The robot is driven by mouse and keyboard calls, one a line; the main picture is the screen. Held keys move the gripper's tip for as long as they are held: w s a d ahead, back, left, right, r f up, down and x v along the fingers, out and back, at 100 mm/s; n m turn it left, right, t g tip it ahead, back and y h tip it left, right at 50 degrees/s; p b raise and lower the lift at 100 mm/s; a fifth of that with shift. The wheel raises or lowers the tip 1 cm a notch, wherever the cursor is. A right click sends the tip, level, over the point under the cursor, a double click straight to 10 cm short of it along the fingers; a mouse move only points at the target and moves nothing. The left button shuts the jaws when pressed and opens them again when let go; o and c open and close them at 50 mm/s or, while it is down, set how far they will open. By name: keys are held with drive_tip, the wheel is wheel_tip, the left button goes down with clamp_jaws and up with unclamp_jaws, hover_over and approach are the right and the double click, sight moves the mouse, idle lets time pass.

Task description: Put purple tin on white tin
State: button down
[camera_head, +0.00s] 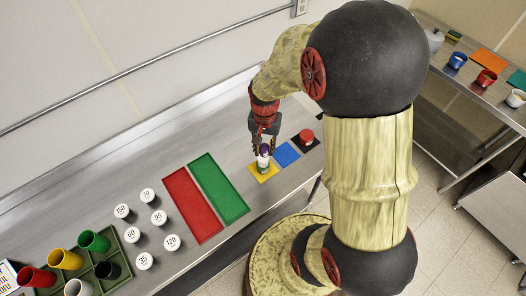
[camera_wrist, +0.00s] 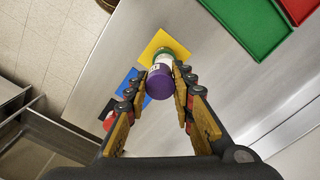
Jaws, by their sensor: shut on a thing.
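The purple tin (camera_wrist: 160,82) is between the fingers of my gripper (camera_wrist: 158,90), which is shut on it. It also shows as a small purple patch (camera_head: 264,149) in the head view, partly hidden by my gripper (camera_head: 265,143).
A blue mat (camera_head: 286,155) lies to the right, then a red tin (camera_head: 306,134) on a black mat (camera_head: 313,145). Green (camera_head: 218,188) and red (camera_head: 191,205) trays lie left. Further left are several numbered tins (camera_head: 159,217) and a green crate (camera_head: 130,273) with coloured cups.

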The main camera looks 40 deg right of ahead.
sight(263, 152)
drive_tip(key=shift+w+d+f, duration=0.15)
drive_tip(key=shift+w+f, duration=0.25)
drive_tip(key=shift+f, duration=0.2)
drive_tip(key=shift+w+d+f, duration=0.1)
drive_tip(key=shift+w+f, duration=0.3)
drive_tip(key=shift+f, duration=1.6)
drive_tip(key=shift+f, duration=0.15)
drive_tip(key=c, duration=1.5)
unclamp_jaws()
